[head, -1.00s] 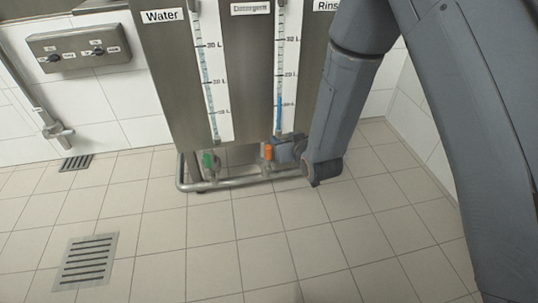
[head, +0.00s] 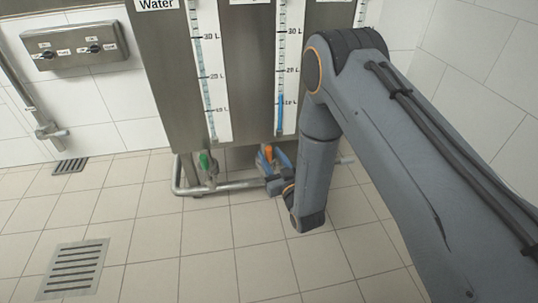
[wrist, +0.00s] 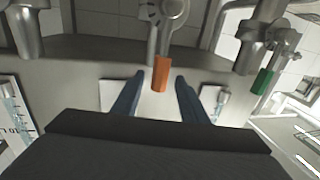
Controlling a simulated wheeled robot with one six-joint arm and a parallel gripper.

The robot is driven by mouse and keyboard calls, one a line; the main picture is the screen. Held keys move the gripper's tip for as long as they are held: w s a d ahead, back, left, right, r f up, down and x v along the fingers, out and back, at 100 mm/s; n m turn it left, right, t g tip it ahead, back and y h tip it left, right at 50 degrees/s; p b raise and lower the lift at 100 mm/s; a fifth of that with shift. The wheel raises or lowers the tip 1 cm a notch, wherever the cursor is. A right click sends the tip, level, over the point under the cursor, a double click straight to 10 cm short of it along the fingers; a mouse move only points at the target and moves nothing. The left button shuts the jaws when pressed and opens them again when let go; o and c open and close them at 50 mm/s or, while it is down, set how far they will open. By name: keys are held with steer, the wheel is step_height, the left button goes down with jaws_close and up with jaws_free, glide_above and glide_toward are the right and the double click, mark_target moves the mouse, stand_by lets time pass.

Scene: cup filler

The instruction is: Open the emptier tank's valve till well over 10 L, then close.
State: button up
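The Detergent tank's valve has an orange handle (head: 268,153); in the wrist view the orange handle (wrist: 161,74) lies between my fingertips. My gripper (wrist: 160,80) is open, with a visible gap on each side of the handle. In the head view my gripper (head: 274,164) is at this valve, partly hidden by my wrist. The detergent gauge (head: 282,115) shows a blue column ending a little above its lowest mark, which seems to be 10 L. The water gauge (head: 206,75) has a pale tube whose level I cannot read clearly. The water valve's green handle (head: 204,160) is to the left.
The green handle (wrist: 264,81) is at the right in the wrist view. A metal pipe rail (head: 235,186) runs low below the tanks. A wall switch box (head: 75,47) is at the left. A floor drain (head: 74,268) lies in front, with clear tiles around.

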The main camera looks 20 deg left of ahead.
steer(key=shift+b+x, duration=0.4)
steer(key=shift+x, duration=0.95)
jaws_close()
